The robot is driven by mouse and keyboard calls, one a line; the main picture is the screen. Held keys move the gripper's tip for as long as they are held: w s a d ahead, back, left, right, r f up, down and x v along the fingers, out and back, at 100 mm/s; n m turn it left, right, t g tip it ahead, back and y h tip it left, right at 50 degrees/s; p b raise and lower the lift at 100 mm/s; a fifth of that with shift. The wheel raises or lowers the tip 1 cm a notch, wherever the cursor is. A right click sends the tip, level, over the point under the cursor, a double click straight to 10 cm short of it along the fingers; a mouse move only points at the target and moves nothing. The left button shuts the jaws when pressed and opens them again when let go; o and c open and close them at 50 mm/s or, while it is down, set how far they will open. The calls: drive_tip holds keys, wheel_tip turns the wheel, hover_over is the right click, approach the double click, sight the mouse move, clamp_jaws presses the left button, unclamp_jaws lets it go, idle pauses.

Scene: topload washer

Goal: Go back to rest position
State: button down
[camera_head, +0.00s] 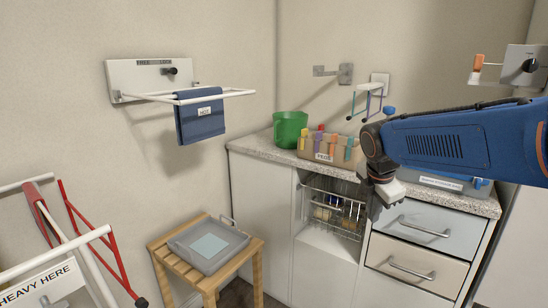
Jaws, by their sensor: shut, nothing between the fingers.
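My gripper (375,211) hangs below my blue arm, which reaches in from the right edge. It points down in front of the counter and drawers, with its dark fingers shut and nothing seen between them. The fingers look small and partly merge with the dark shadow behind them. I cannot tell how far they are from the drawer front. No washer is clearly visible.
The speckled counter (258,143) holds a green bucket (290,129) and a tray of colored items (326,150). A wire basket (333,212) sits below. A wooden stool (256,251) bears a grey tray (194,256). A towel rack (205,96) projects at left.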

drive_tip(key=s+f+m+y, duration=0.1)
drive_tip(key=s+f+m, duration=0.2)
drive_tip(key=s+m, duration=0.7)
drive_tip(key=s+f+m+t+y, duration=0.1)
drive_tip(key=s+f+m, duration=0.3)
drive_tip(key=s+m, duration=0.7)
drive_tip(key=s, duration=0.5)
drive_tip(key=shift+d+f, duration=0.15)
drive_tip(key=shift+d, duration=0.05)
